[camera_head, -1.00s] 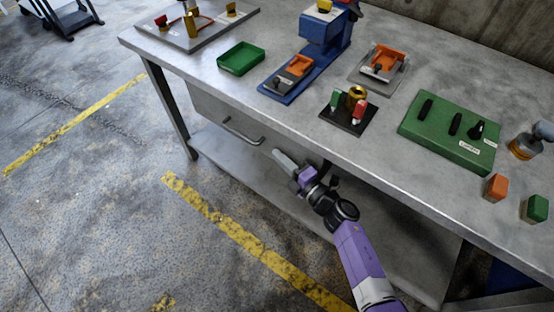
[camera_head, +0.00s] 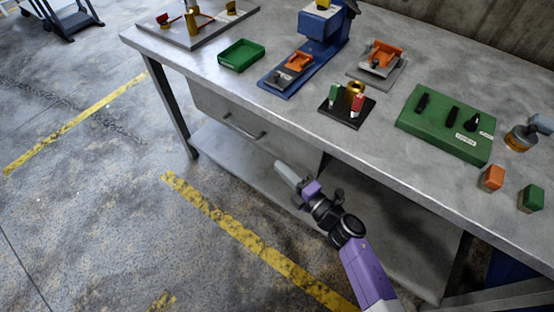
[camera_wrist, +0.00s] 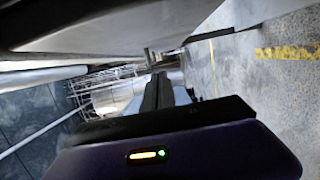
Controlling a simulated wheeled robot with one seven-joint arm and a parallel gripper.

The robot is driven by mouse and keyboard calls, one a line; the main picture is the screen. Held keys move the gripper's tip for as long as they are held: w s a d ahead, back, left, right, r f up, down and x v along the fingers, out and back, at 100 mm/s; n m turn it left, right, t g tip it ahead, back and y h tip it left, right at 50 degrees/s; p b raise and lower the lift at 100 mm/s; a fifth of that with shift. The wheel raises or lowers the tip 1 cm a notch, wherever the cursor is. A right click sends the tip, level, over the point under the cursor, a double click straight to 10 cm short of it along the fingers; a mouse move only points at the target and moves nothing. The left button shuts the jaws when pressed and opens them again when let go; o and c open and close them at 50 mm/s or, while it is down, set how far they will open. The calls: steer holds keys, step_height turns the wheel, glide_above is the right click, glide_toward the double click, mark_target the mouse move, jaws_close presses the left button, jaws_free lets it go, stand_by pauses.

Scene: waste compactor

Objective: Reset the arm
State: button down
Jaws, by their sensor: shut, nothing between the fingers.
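My gripper (camera_head: 288,174) is low in front of the workbench (camera_head: 225,88), below the tabletop edge and close to the drawer (camera_head: 228,112). Its fingers are together with nothing between them, and they point toward the upper left of the head view. My arm reaches up from the bottom of that view. In the wrist view the closed fingers (camera_wrist: 158,92) point ahead, with a grey bench surface across the upper left.
On the bench are a green tray (camera_head: 241,55), a blue press (camera_head: 322,35), an orange fixture (camera_head: 381,58), a black stand (camera_head: 347,107), a green block (camera_head: 447,125), an orange cube (camera_head: 492,178) and a green cube (camera_head: 531,198).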

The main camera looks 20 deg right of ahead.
steer(key=v, duration=0.5)
steer(key=shift+s+a, duration=0.1)
steer(key=shift+s, duration=0.3)
steer(key=s+d+r+m+t+h, duration=0.25)
steer(key=s+r+m, duration=0.25)
steer(key=r+m, duration=0.3)
steer(key=s+r+m+g+h, duration=0.1)
steer(key=s+r+m, duration=0.2)
steer(key=s, duration=0.6)
steer(key=s+a+r+m+g+h, duration=0.1)
steer(key=s+r+m+g, duration=0.1)
steer(key=s+m, duration=0.4)
steer(key=s+r+m+g+h, duration=0.1)
steer(key=s+r+m, duration=0.3)
steer(key=s, duration=0.9)
steer(key=shift+a+r+m+g+h, duration=0.25)
steer(key=shift+m+g+h, duration=0.1)
steer(key=shift+m, duration=0.15)
